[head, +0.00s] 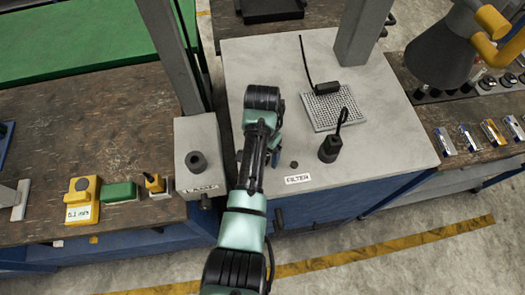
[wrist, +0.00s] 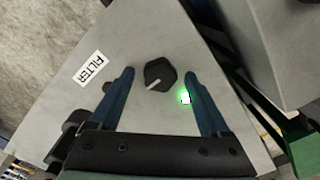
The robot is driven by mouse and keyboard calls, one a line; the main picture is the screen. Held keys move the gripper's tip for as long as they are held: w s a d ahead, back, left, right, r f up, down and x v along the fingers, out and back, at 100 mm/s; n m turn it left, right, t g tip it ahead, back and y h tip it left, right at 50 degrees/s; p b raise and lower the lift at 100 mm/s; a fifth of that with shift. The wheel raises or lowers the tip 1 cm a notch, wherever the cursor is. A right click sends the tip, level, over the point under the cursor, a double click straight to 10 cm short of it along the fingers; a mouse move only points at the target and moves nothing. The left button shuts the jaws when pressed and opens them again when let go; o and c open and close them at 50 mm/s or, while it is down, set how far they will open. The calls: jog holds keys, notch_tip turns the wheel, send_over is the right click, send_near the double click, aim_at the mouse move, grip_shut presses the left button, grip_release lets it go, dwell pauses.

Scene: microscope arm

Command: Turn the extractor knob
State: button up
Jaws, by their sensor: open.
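The extractor knob (wrist: 158,75) is a dark, faceted knob with a white pointer line, set on a light grey panel (wrist: 130,40) in the wrist view. The pointer aims to the lower left. My gripper (wrist: 159,73) is open, with one blue finger on each side of the knob. A gap shows between the knob and each finger, and I cannot tell the height of the fingertips above the panel.
A green light (wrist: 186,97) glows beside the right finger. A FILTER label (wrist: 90,68) lies left of the knob. In the head view, a grey box with a dark knob (head: 197,162) stands left of my arm, and a black cylinder (head: 329,149) stands to the right.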

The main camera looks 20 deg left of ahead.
grip_shut()
dwell(0.3)
jog(key=n+p, duration=0.1)
jog(key=n, duration=0.2)
jog(key=shift+r+n, duration=0.1)
jog(key=shift+n, duration=0.3)
jog(key=n+p, duration=0.1)
jog(key=n, duration=0.4)
jog(key=shift+n, duration=0.3)
jog(key=n+p, duration=0.1)
jog(key=n, duration=0.3)
jog(key=shift+n, duration=2.3)
